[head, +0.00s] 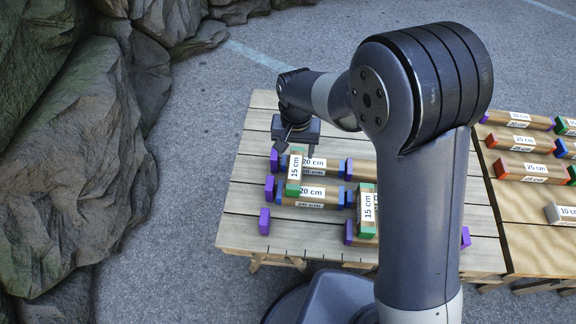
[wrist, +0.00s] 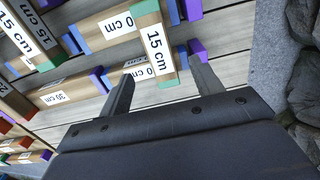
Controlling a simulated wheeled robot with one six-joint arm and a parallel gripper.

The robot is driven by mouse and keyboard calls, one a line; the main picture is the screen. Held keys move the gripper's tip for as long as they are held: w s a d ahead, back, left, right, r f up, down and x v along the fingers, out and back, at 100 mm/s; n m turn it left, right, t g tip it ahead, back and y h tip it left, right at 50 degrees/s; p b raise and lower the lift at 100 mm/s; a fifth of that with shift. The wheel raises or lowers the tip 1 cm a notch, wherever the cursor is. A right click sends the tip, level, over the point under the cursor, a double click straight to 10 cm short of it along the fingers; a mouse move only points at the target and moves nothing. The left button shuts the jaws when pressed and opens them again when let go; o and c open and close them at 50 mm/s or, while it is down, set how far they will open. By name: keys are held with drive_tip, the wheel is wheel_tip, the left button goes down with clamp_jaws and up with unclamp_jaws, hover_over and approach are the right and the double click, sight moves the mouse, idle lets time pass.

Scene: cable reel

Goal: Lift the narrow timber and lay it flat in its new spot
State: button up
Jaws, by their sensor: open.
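A short timber with green ends and a "15 cm" label (head: 295,172) lies across two longer blue-ended timbers labelled 20 cm (head: 319,164). It also shows in the wrist view (wrist: 156,42), ahead of and between my fingertips. My gripper (head: 284,150) is open and empty, above the table at the far end of this timber. In the wrist view its two fingers (wrist: 160,72) stand apart with the timber's green near end between them. Whether they touch it I cannot tell. A second green-ended 15 cm timber (head: 367,208) lies to the right, partly hidden by my arm.
Several purple blocks (head: 264,221) stand on the slatted table (head: 240,200). A lighter table (head: 520,235) at right holds 25 cm timbers (head: 530,172) and a grey-ended 10 cm one (head: 562,214). Rocks (head: 75,160) rise at left. The table's left edge is clear.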

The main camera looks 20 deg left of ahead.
sight(295, 167)
wheel_tip(295, 167, down, 9)
drive_tip(key=shift+d+f, duration=0.1)
drive_tip(key=shift+f, duration=0.05)
idle(0.4)
drive_tip(key=c, duration=1.1)
